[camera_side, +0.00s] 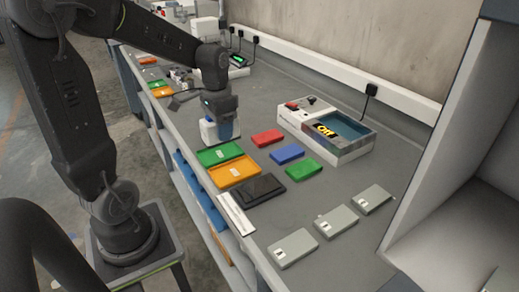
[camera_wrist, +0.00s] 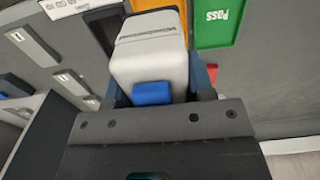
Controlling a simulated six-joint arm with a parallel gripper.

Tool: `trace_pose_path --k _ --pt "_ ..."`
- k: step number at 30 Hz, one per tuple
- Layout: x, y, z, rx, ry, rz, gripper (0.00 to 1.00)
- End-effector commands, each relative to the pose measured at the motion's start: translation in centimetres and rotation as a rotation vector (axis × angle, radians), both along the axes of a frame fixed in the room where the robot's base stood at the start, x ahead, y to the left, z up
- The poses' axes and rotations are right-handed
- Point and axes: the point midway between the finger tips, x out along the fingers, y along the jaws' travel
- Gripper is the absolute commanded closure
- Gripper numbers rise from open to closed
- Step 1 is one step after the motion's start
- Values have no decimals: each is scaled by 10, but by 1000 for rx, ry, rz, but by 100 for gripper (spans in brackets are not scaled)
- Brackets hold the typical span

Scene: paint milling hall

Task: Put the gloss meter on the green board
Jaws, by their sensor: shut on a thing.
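My gripper (camera_side: 221,116) is shut on the gloss meter (camera_side: 208,131), a pale grey, rounded block with a blue button. In the wrist view the gloss meter (camera_wrist: 150,62) sits between the fingers of my gripper (camera_wrist: 160,82). In the side view it is just behind the green tray; I cannot tell whether it touches the bench. The flat green board (camera_side: 303,169) lies on the bench to the right, in a row with a blue board (camera_side: 287,154) and a red board (camera_side: 267,138). Nothing lies on the green board.
A green tray (camera_side: 210,159) marked Pass in the wrist view, an orange tray (camera_side: 226,179) and a dark tray (camera_side: 258,191) line the bench's front edge. An open box (camera_side: 355,152) stands behind the boards. Three grey cases (camera_side: 293,247) lie at the right.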

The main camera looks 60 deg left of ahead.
Motion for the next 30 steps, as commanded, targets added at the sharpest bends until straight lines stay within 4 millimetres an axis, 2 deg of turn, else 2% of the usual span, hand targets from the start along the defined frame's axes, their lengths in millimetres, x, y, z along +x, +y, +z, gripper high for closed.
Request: trace_pose_path --k 9,13,20,30 --pt "92 5 7 0 -1 -5 88" --pt "123 2 5 0 -1 -3 88" --pt "149 -8 -2 0 0 -2 88" --pt "183 -67 -43 0 0 -5 88"
